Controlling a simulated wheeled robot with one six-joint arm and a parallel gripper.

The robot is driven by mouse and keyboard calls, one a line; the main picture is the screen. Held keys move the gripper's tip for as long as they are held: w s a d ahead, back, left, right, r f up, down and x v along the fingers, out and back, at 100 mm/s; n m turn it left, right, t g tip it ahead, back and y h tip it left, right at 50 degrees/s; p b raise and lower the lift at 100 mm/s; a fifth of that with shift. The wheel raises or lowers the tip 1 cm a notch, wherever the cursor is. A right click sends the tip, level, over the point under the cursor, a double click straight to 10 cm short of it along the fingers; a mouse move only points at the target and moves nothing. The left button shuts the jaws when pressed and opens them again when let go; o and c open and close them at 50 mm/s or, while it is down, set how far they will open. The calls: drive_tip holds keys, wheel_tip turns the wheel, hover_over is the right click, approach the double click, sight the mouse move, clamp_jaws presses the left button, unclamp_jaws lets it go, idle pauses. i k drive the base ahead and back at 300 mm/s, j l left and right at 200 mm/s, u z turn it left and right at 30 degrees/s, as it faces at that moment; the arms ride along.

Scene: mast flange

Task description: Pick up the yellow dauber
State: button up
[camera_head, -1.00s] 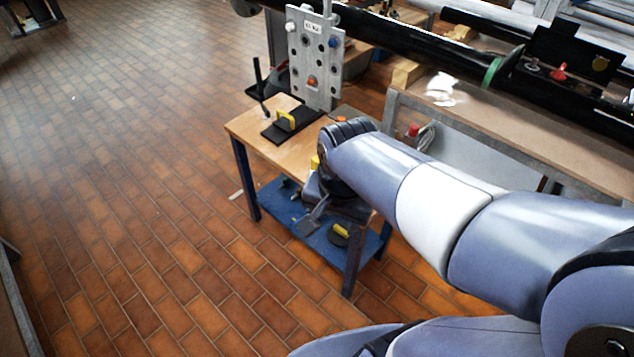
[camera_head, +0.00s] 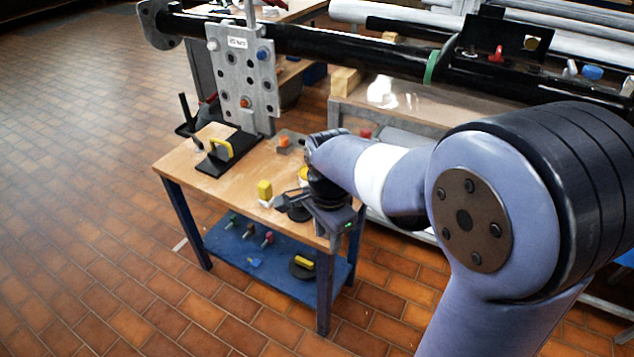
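A small upright yellow block with a pale base (camera_head: 265,190), which looks like the yellow dauber, stands on the wooden bench top near its front edge. My gripper (camera_head: 283,201) is low over the bench just to its right, with dark fingers pointing left toward it. A narrow gap seems to lie between them, but I cannot tell whether they touch. The fingers are small and dark, so I cannot tell if they are open or shut. Another yellow thing (camera_head: 303,173) shows partly behind my wrist.
A black plate with a yellow handle (camera_head: 221,150) lies at the bench's left. Behind it stands a grey drilled flange plate (camera_head: 243,78) on a long black mast (camera_head: 345,45). The blue lower shelf (camera_head: 222,243) holds several small tools. Open tiled floor lies left.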

sight(264, 190)
drive_tip(key=i+j+z, duration=0.1)
drive_tip(key=j+z, duration=0.2)
drive_tip(key=z, duration=0.15)
drive_tip(key=j+z, duration=0.7)
drive_tip(key=z, duration=0.2)
drive_tip(key=j+z, duration=0.35)
drive_tip(key=z, duration=0.15)
drive_tip(key=k+j, duration=0.1)
drive_tip(key=j, duration=0.3)
drive_tip(key=k+j+z, duration=0.1)
drive_tip(key=j, duration=0.25)
drive_tip(key=k+j+z, duration=0.1)
drive_tip(key=j, duration=0.3)
drive_tip(key=k+j, duration=0.2)
drive_tip(key=j, duration=0.15)
drive_tip(key=k+j+z, duration=0.1)
drive_tip(key=j, duration=0.25)
